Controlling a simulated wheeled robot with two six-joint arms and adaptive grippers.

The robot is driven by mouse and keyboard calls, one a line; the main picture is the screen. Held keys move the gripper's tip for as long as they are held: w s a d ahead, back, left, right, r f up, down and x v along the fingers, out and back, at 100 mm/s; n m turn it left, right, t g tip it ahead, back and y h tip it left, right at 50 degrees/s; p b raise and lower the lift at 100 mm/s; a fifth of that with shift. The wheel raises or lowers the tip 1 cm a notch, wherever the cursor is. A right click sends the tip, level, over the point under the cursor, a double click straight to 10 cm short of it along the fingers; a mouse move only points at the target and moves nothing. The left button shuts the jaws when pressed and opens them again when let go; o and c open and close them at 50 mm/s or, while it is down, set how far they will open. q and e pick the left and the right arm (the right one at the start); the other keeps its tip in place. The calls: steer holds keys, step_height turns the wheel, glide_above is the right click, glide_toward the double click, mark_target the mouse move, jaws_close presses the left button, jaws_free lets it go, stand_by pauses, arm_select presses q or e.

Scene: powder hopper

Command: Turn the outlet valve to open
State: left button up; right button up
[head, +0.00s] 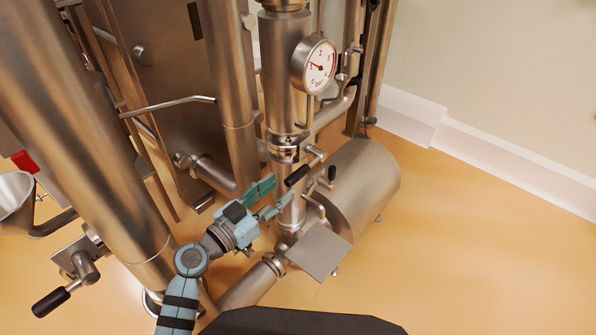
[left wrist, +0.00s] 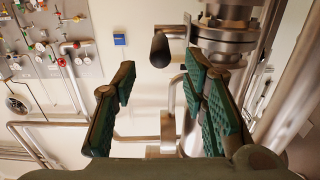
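A valve lever with a black grip (head: 297,175) sits beside the vertical steel pipe, below the pipe's clamp collar (head: 286,150). In the left wrist view a black grip (left wrist: 160,49) on a short metal stem shows beyond the fingertips, left of a flanged pipe joint (left wrist: 222,42). My left gripper (head: 272,197) has teal fingers spread apart, just left of and below the lever. It also shows open and empty in the left wrist view (left wrist: 161,75). I cannot tell whether this lever is the outlet valve. My right gripper is not in view.
Another black grip (head: 332,173) stands close by, in front of a horizontal steel cylinder (head: 365,178). A pressure gauge (head: 316,65) is above. A lever with a black grip (head: 50,302) is at lower left. Thick pipes crowd the left; floor is free at right.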

mark_target(307, 167)
arm_select(q)
steer(key=x, duration=0.7)
steer(key=shift+f, duration=0.1)
steer(key=shift+w+d, duration=0.15)
steer(key=shift+w, duration=0.1)
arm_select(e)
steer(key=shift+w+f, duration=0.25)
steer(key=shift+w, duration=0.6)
arm_select(q)
jaws_close()
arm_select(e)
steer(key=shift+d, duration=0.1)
